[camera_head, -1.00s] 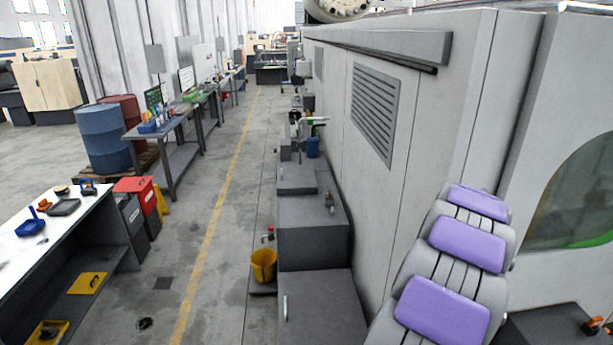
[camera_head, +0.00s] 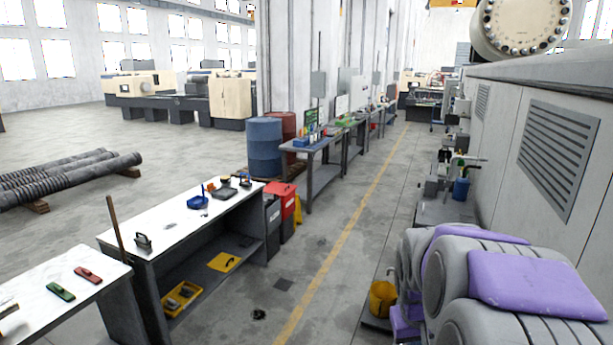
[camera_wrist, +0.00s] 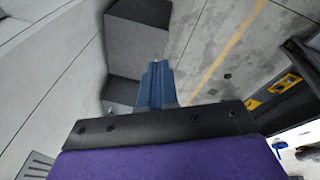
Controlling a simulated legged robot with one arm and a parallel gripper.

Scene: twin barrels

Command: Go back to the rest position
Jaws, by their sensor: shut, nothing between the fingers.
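My gripper (camera_wrist: 156,72) shows in the wrist view as blue fingers pressed together, with nothing between them. It points over the floor beside dark grey cabinets (camera_wrist: 138,45), apart from them. In the head view my grey and purple arm fills the lower right, and my gripper cannot be made out there. The blue barrel (camera_head: 264,146) stands upright at the middle left, with the red barrel (camera_head: 284,126) close behind it. Both are far from my arm.
A white-topped workbench (camera_head: 165,222) with small tools stands at the left. A grey machine wall (camera_head: 505,130) runs along the right. A yellow bucket (camera_head: 382,298) sits by my arm.

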